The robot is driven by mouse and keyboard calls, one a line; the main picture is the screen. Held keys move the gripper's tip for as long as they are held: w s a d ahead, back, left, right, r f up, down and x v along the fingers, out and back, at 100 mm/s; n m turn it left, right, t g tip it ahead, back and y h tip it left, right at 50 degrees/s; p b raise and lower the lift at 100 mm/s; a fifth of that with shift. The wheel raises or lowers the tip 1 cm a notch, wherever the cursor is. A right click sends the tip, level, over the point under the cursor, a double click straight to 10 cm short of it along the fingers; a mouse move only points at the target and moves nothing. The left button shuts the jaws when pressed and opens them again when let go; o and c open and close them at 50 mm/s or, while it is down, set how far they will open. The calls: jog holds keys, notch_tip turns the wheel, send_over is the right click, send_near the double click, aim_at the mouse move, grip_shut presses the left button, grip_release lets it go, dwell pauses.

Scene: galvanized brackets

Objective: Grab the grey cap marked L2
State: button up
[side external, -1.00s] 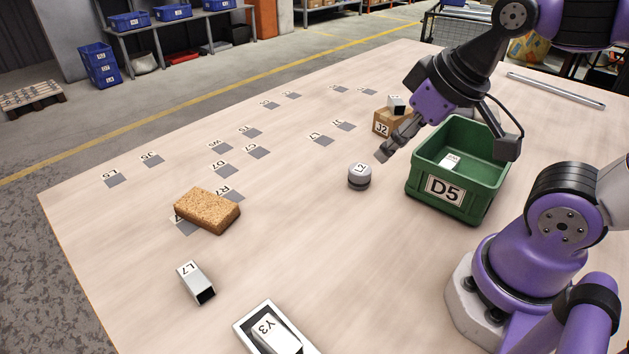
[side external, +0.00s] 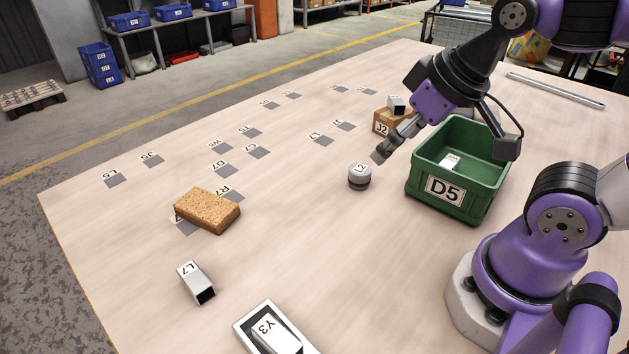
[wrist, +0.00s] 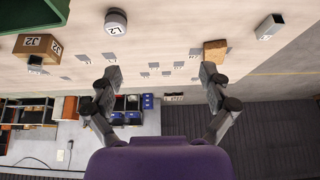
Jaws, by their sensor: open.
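The grey cap marked L2 (side external: 359,176) is a short round piece with a dark band low on its side. It stands upright on the table, left of the green bin. In the wrist view the cap (wrist: 116,22) shows at the top, left of centre, with its L2 label readable. My gripper (side external: 382,156) is just to the right of the cap and a little above it in the side view, apart from it. In the wrist view my gripper (wrist: 160,78) has its fingers wide apart with nothing between them.
A green bin marked D5 (side external: 418,185) with a pale part inside stands right of the cap. A cardboard box marked J2 (side external: 381,122) is behind my gripper. A brown sponge-like block (side external: 207,210), a metal tube L7 (side external: 195,282) and a tray with Y3 (side external: 241,328) lie nearer. Table around the cap's left is clear.

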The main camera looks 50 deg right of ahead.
jog(key=g+y, duration=0.1)
send_near(362, 169)
jog(key=a, duration=0.1)
jog(key=shift+m, duration=0.4)
jog(key=x, duration=0.4)
jog(key=shift+w+d+f, duration=0.15)
jog(key=shift+d+f, duration=0.05)
jog(key=shift+f, duration=0.2)
jog(key=shift+d+x, duration=0.15)
jog(key=shift+x, duration=1.35)
jog(key=shift+d+x, duration=0.1)
jog(key=shift+x, duration=1.4)
jog(key=c, duration=1.4)
